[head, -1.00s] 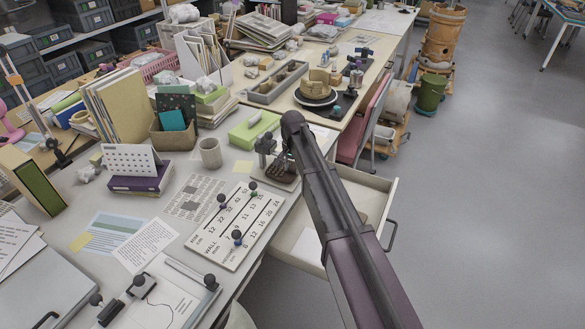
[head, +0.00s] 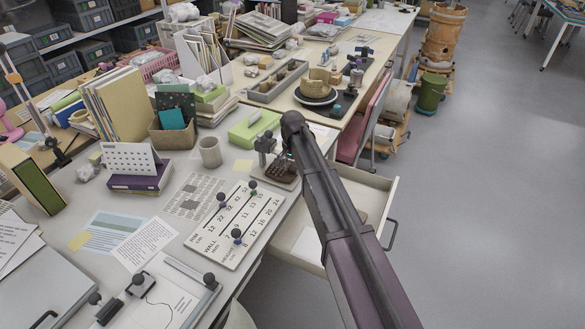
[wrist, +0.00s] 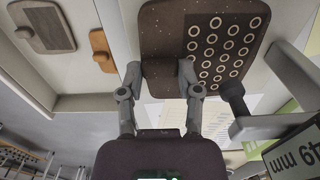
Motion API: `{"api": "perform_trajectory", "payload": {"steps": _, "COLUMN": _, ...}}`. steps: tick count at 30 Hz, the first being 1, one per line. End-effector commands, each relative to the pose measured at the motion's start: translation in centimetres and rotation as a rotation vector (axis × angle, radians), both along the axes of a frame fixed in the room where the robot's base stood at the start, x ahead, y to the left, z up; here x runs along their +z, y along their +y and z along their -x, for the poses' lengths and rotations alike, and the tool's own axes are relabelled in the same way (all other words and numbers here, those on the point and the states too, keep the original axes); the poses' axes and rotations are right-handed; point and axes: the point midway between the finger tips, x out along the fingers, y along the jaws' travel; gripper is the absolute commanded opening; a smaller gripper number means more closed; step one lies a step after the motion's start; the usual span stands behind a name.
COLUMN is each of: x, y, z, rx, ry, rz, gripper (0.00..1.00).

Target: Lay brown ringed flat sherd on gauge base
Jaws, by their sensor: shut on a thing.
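The brown ringed flat sherd (wrist: 215,48) fills the upper middle of the wrist view, dark brown with rows of pale rings and light specks. My gripper (wrist: 163,78) is shut on its near edge. In the head view the sherd (head: 281,169) shows small beside the end of my arm, over the gauge base (head: 289,183) at the bench edge. The gauge's upright (head: 265,150) stands just left of it. In the wrist view a grey gauge arm (wrist: 270,124) and a "49 mm" readout are at the right. I cannot tell whether the sherd touches the base.
An open drawer (head: 393,205) juts out right of the bench below my arm. A white scale board (head: 232,232) with black knobs lies in front of the gauge.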

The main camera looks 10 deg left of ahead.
Motion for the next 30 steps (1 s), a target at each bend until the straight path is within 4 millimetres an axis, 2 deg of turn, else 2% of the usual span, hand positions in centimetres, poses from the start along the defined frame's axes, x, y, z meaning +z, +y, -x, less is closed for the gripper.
{"api": "perform_trajectory", "payload": {"steps": 18, "x": -0.2, "y": 0.0, "z": -0.01, "rx": 0.0, "ry": 0.0, "rz": 0.0, "gripper": 0.0}}
{"api": "perform_trajectory", "payload": {"steps": 19, "x": -0.2, "y": 0.0, "z": -0.01, "rx": 0.0, "ry": 0.0, "rz": 0.0, "gripper": 0.51}}
{"api": "perform_trajectory", "payload": {"steps": 22, "x": -0.2, "y": 0.0, "z": -0.01, "rx": 0.0, "ry": 0.0, "rz": 0.0, "gripper": 0.81}}
{"api": "perform_trajectory", "payload": {"steps": 23, "x": -0.2, "y": 0.0, "z": -0.01, "rx": 0.0, "ry": 0.0, "rz": 0.0, "gripper": 0.85}}
{"api": "perform_trajectory", "payload": {"steps": 30, "x": -0.2, "y": 0.0, "z": 0.0, "rx": 0.0, "ry": 0.0, "rz": 0.0, "gripper": 0.85}}
